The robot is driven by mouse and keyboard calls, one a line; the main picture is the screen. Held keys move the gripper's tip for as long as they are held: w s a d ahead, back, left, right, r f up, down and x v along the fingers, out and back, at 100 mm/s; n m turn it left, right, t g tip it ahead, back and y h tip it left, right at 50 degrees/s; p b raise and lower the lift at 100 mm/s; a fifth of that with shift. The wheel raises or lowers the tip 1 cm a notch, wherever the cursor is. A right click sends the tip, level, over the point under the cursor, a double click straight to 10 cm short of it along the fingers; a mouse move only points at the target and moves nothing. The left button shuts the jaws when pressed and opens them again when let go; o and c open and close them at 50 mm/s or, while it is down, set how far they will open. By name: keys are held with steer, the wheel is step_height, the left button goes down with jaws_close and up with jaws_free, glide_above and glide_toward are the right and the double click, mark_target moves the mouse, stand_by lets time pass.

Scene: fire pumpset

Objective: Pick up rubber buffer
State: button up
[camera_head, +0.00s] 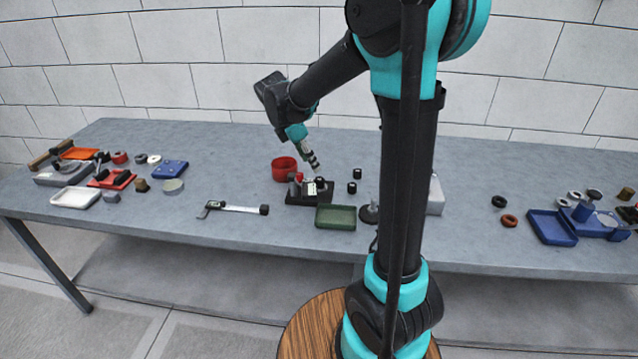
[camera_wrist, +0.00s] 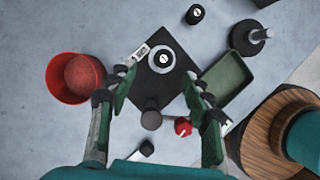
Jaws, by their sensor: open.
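Several small black cylinders look like rubber buffers; I cannot tell which is meant. One black cylinder (camera_head: 320,183) with a pale ring and centre on top sits on the black base plate (camera_head: 300,198); it also shows in the wrist view (camera_wrist: 161,59). Two more, one farther back (camera_head: 357,173) and one nearer (camera_head: 352,187), stand on the table right of the plate. The wrist view shows one at its top (camera_wrist: 195,14). My gripper (camera_head: 314,163) is above the plate, pointing down. In the wrist view its fingers (camera_wrist: 160,94) are spread, with nothing held between them.
A red cup (camera_head: 284,169) stands left of the plate, a green tray (camera_head: 336,217) in front right. A red knob (camera_wrist: 183,127) and grey post (camera_wrist: 151,120) rise by the plate. A caliper (camera_head: 233,208) lies left. The table between caliper and plate is clear.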

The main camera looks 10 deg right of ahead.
mark_target(320, 179)
steer(key=shift+s+x, duration=0.15)
steer(key=shift+x, duration=1.8)
steer(key=shift+s+x, duration=0.15)
steer(key=shift+x, duration=1.8)
steer(key=shift+d, duration=0.1)
steer(key=shift+c, duration=0.2)
steer(key=c, duration=1.1)
steer(key=shift+r, duration=0.15)
